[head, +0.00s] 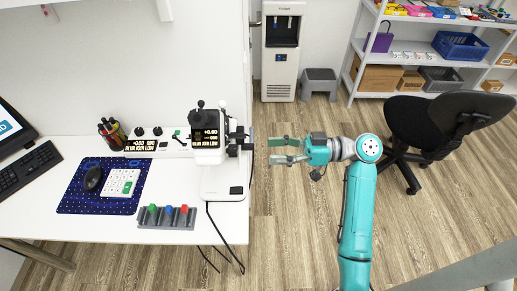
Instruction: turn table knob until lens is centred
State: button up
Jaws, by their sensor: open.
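My gripper (277,151) is open and empty, a short way right of the knobs and past the table's right edge. It points left toward the instrument and touches nothing.
A grey rack (167,222) with green, blue and red pieces stands at the table's front. A black cable (226,240) hangs off the edge. A black office chair (440,125) and shelves (433,75) stand right. Wooden floor (290,230) is clear beside the table.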

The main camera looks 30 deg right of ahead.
jog(key=shift+v, duration=1.1)
jog(key=s+a+f+m+t+h, duration=0.15)
jog(key=a+f+m+h, duration=0.3)
jog(key=f, duration=0.45)
jog(key=s+a+f+m+t+h, duration=0.1)
jog(key=a+f+m+t+h, duration=0.1)
jog(key=a+f+m+h, duration=0.45)
jog(key=s+f+m+h, duration=0.2)
jog(key=s+f+m, duration=0.1)
jog(key=s+f, duration=0.65)
jog(key=s+r+n+t+h, duration=0.1)
jog(key=s+r+n, duration=0.1)
jog(key=s+r, duration=0.5)
jog(key=s+r+n+t+h, duration=0.1)
jog(key=s+r+n, duration=0.1)
jog(key=s+r, duration=0.5)
jog(key=s, duration=0.5)
jog(key=shift+s+r+h, duration=0.2)
jog(key=shift+h, duration=0.1)
